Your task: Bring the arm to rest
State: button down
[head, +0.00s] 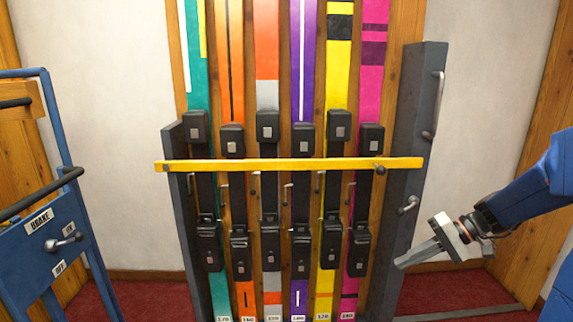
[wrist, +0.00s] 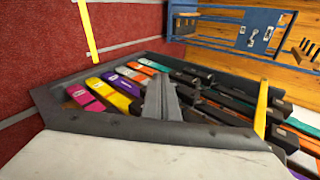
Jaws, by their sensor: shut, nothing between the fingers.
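My gripper (head: 401,263) is at the right in the head view, at the end of my blue arm. It is shut and empty, pointing left and slightly down, beside the lower right side of the ski rack (head: 414,130). In the wrist view the closed fingers (wrist: 160,92) show in front of the rack's dark frame and the skis. I cannot tell the exact gap between fingers and rack, but no contact shows.
Several coloured skis with black bindings stand upright in the rack behind a yellow bar (head: 290,164). A blue cart (head: 30,230) labelled BRAKE stands at the left. Red carpet (head: 130,296) covers the floor.

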jog(key=s+a+r+n+t+h, duration=0.1)
jog(key=s+a+t+h, duration=0.2)
jog(key=s+h, duration=0.7)
jog(key=s, duration=1.2)
jog(key=shift+r+n+t, duration=0.2)
jog(key=shift+n+t, duration=0.1)
jog(key=shift+n, duration=0.1)
jog(key=shift+w, duration=0.1)
